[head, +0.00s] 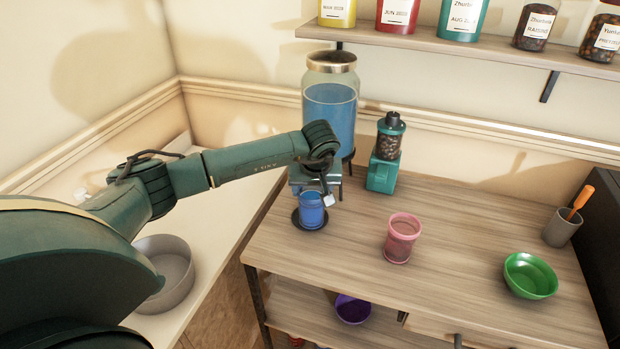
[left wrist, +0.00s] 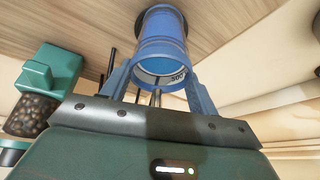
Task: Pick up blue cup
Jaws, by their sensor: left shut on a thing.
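The blue cup (head: 311,210) stands over a dark round saucer or tray (head: 298,222) near the left edge of the wooden table. I cannot tell whether it touches it. My left gripper (head: 324,191) reaches it from behind and above and is shut on it. In the left wrist view the blue cup (left wrist: 163,45) sits between the two blue-grey fingers (left wrist: 160,85), its lower part over the dark round base. My right gripper is not in view.
A dispenser with blue liquid (head: 331,105) and a teal grinder (head: 385,150) stand behind the cup. A pink cup (head: 401,238), a green bowl (head: 530,276) and a grey holder (head: 562,227) stand to the right. A shelf (head: 470,57) of jars hangs above.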

